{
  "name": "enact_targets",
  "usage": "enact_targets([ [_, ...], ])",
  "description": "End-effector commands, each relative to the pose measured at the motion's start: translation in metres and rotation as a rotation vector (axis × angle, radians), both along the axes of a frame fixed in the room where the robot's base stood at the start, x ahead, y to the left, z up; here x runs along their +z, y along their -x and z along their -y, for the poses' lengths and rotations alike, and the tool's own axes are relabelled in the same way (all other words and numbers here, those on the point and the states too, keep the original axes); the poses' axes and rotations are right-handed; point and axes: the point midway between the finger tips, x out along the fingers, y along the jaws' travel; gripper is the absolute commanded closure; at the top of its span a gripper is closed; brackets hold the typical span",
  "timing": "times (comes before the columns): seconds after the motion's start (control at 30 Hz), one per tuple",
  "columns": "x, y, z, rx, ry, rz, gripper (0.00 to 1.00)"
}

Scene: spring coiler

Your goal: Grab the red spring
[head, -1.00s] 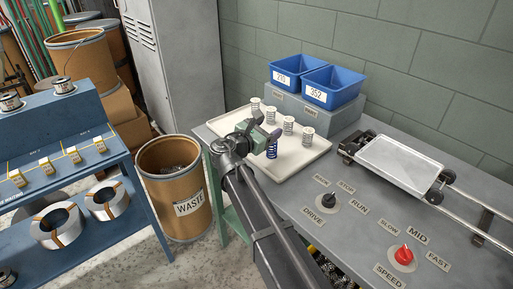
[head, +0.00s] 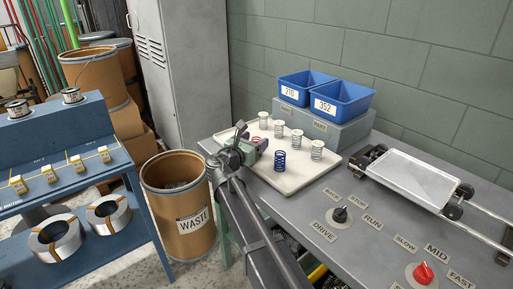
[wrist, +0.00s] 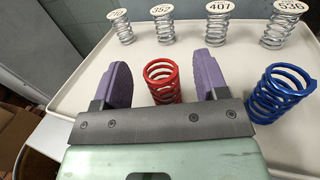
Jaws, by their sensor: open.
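The red spring (wrist: 162,82) stands upright on the white tray (wrist: 187,46), between the two purple fingers of my gripper (wrist: 163,68) in the wrist view. The fingers are open, with a visible gap on each side of the spring. In the head view my gripper (head: 258,144) is low over the left part of the tray (head: 290,182), and only a bit of the red spring (head: 255,140) shows beside it. A blue spring (wrist: 279,92) stands upright just right of the right finger, and it also shows in the head view (head: 280,160).
Several silver springs with numbered white tops, such as the one marked 407 (wrist: 218,27), stand in a row behind. Blue bins (head: 342,98) sit on a grey block at the back. A waste drum (head: 178,205) stands left of the bench.

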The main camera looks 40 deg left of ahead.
Motion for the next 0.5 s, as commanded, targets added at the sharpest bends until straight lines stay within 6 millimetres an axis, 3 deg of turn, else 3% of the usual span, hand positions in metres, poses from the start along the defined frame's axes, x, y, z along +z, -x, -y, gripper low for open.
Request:
enact_targets([
  [0.13,0.000,-0.029,-0.003,-0.001,0.000,0.000,0.33],
  [0.37,0.000,-0.033,-0.002,0.000,0.000,0.000,0.33],
  [0.5,0.000,-0.033,-0.002,0.000,0.000,0.000,0.53],
])
